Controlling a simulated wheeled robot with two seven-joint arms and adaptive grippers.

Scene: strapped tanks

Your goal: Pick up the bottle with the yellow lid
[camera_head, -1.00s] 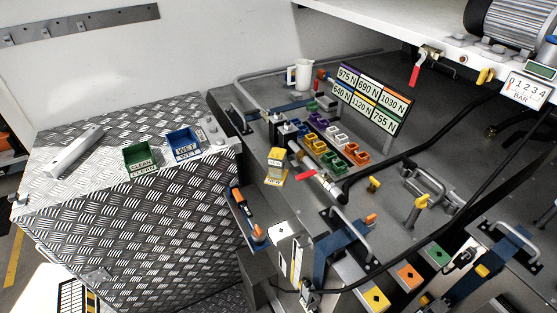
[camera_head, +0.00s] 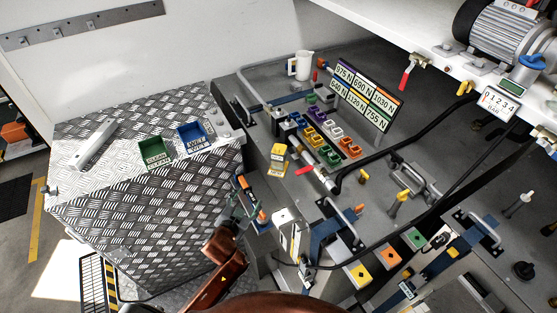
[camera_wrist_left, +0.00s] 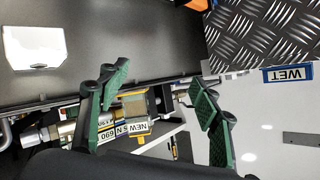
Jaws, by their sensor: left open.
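I cannot clearly make out a bottle with a yellow lid in either view. My left gripper (camera_head: 246,205) has green fingers and is at the front edge of the bench, beside the plated box, in the head view. In the left wrist view its fingers (camera_wrist_left: 155,98) are spread apart, with nothing visibly held. A yellow block with a NEW label (camera_wrist_left: 136,112) shows beyond and between them. In the head view, a yellow labelled item (camera_head: 279,154) stands on the bench beyond the gripper. My right gripper is not in view.
Green (camera_head: 155,153) and blue (camera_head: 191,138) bins sit on the plated box (camera_head: 130,200). A white jug (camera_head: 303,65), number board (camera_head: 366,96), small coloured bins (camera_head: 330,134) and a white box (camera_head: 287,222) are on the bench. Black hoses and raised clamps clutter its right side.

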